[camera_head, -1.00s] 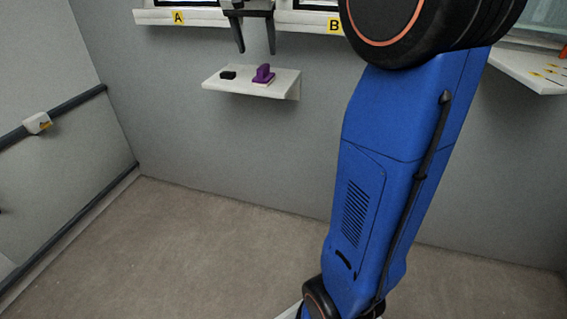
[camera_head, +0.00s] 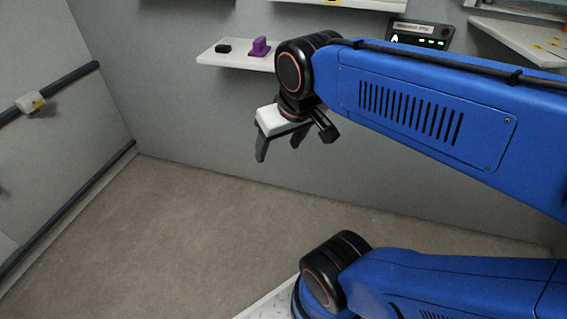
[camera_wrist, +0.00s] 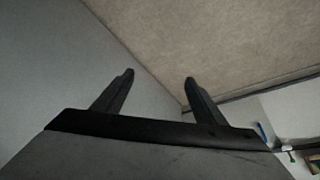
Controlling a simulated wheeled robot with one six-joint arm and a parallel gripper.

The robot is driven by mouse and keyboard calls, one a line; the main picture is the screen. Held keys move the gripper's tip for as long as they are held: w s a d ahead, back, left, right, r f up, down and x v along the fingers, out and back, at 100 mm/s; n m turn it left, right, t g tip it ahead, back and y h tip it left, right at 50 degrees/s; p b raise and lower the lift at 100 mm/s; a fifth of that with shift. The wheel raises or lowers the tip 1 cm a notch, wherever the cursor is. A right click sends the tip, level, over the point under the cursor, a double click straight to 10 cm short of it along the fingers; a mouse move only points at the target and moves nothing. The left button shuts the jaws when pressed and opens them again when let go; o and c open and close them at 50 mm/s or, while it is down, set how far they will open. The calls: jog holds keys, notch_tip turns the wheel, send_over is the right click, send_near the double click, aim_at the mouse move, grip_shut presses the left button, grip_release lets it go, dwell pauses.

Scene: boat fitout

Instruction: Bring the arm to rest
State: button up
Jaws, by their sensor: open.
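My gripper (camera_head: 279,149) hangs in free air in the head view, below and to the right of the small wall shelf, with its fingers pointing down. Its two dark fingers are apart and nothing is between them. In the wrist view my gripper (camera_wrist: 159,80) also shows open and empty, with the brown floor and grey wall beyond the fingertips. My blue arm is folded, its upper link reaching in from the right edge of the head view.
A white shelf (camera_head: 220,58) on the grey wall holds a purple object (camera_head: 259,47) and a small black block (camera_head: 223,48). A dark display box (camera_head: 420,35) is on the wall. The floor (camera_head: 170,230) is clear.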

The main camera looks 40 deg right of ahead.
jog(key=shift+n, duration=0.4)
jog(key=s+f, duration=0.2)
jog(key=f, duration=0.1)
jog(key=shift+s+a+f, duration=0.15)
jog(key=shift+s+a, duration=0.25)
jog(key=shift+o, duration=0.5)
notch_tip(320, 180, up, 27)
jog(key=m+g+h, duration=0.2)
jog(key=m+h, duration=0.1)
jog(key=m, duration=0.7)
send_over(259, 39)
jog(key=s+a, duration=0.3)
jog(key=a, duration=0.1)
jog(key=x, duration=1.6)
jog(key=shift+f, duration=0.2)
jog(key=c, duration=1.3)
jog(key=shift+r, duration=0.15)
